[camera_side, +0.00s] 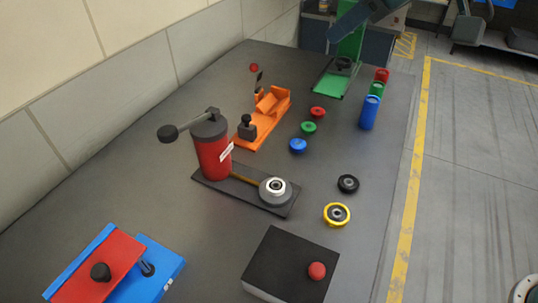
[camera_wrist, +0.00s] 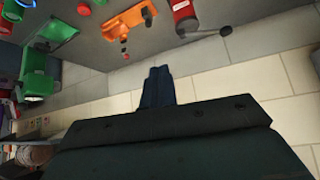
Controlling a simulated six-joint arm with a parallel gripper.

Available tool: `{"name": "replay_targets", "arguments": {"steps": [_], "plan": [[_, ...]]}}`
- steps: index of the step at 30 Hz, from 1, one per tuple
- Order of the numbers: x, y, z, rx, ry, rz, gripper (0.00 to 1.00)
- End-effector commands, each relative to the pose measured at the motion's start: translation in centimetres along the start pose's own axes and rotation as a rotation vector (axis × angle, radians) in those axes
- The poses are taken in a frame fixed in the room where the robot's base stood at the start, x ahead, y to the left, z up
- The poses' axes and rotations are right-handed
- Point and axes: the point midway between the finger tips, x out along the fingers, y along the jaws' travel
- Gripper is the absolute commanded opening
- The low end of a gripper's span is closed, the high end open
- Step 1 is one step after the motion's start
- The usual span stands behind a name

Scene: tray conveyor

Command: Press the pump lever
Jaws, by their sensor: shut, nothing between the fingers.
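The pump is a red cylinder (camera_side: 213,155) with a dark cap, upright on a dark base plate (camera_side: 243,198). Its grey lever (camera_side: 190,126) runs from the cap out to the left and ends in a black knob (camera_side: 168,133). The pump's red body (camera_wrist: 183,12) and the lever's black knob (camera_wrist: 225,30) also show at the top of the wrist view. My gripper (camera_wrist: 159,72) is shut and empty, with dark blue fingers below the pump in that view. In the side view, my dark blue arm end is at the top, well away from the pump lever.
A silver round piece (camera_side: 275,187) sits on the pump's plate. An orange device (camera_side: 264,121) and a green device (camera_side: 330,84) stand behind. A red button box (camera_side: 291,265) and a red-and-blue device (camera_side: 110,268) are in front. Small coloured discs lie to the right.

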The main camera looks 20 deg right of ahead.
Motion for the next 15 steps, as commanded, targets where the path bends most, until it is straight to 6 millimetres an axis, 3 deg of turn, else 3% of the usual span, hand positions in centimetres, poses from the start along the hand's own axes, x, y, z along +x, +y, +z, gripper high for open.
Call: {"name": "replay_targets", "arguments": {"steps": [6, 15], "plan": [[3.4, -5.8, -3.4, -0.072, 0.032, -0.062, 0.00], [7.0, -13.3, -6.0, -0.148, 0.073, -0.134, 0.00]]}}
